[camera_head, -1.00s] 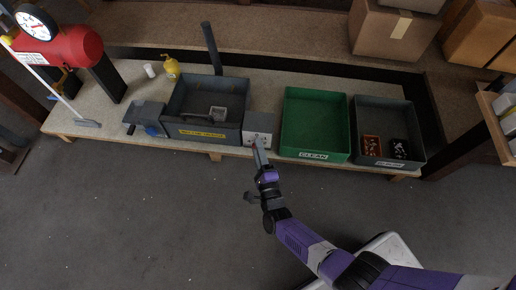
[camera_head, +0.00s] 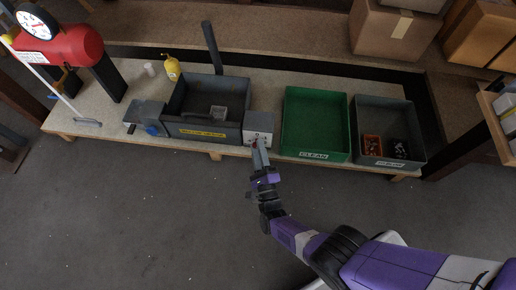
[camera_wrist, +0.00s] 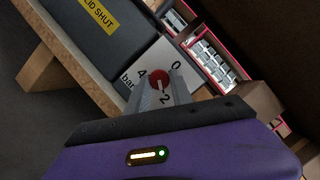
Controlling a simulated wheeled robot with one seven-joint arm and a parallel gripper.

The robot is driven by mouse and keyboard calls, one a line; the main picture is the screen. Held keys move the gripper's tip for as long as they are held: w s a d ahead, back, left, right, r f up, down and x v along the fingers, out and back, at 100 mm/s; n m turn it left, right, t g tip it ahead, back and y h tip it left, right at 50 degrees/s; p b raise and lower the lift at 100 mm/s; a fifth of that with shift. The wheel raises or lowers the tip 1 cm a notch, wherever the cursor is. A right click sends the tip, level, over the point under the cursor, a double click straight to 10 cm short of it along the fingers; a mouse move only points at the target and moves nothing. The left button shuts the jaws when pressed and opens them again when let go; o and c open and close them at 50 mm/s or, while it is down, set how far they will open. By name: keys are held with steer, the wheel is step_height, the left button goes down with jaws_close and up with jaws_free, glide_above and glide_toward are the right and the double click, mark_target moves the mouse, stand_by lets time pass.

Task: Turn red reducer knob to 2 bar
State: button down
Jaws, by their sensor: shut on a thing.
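A light mark shows near the knob's lower edge, towards the 2, but I cannot tell exactly where the knob points. In the head view my gripper (camera_head: 259,152) reaches the front of the small grey box (camera_head: 259,123); the fingers mostly hide the knob there.
A dark bin (camera_head: 205,132) with a yellow label stands left of the box. A green tray (camera_head: 315,120) and a grey tray (camera_head: 390,103) stand to the right. A red tank with a gauge (camera_head: 75,47) is at the far left. The floor in front is clear.

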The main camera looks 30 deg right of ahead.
steer(key=shift+d+f, duration=0.1)
steer(key=shift+d, duration=0.05)
steer(key=c, duration=1.1)
jaws_free()
steer(key=shift+c, duration=0.2)
steer(key=shift+s, duration=0.1)
steer(key=v, duration=0.7)
steer(key=shift+s, duration=0.3)
